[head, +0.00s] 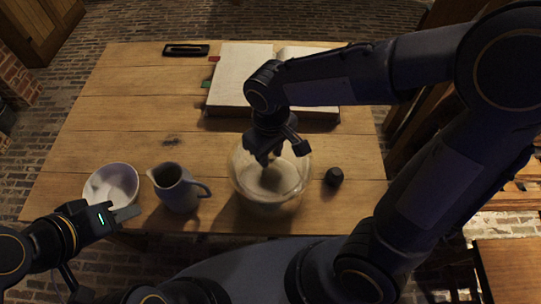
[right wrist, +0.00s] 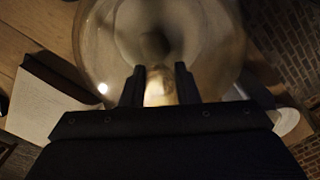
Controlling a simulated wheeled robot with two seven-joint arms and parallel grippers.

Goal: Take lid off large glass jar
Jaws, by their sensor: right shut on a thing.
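The large glass jar (head: 292,187) stands near the front of the wooden table, right of its middle. It is clear and round. My right gripper (head: 264,160) comes down over the jar from above. In the right wrist view, my right gripper (right wrist: 160,86) is shut on a small pale knob (right wrist: 158,92), with a finger on each side. The knob appears to belong to the glass lid; the lid's edge is hard to make out, and I cannot tell whether it touches the jar's rim. My left gripper (head: 126,212) is at the front left, near the white bowl, away from the jar; its finger gap is unclear.
A grey pitcher (head: 175,190) stands left of the jar, and a white bowl (head: 111,170) further left. A small dark object (head: 334,176) sits just right of the jar. A large open book (head: 240,75) lies behind, with a black case (head: 186,50) at back left.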

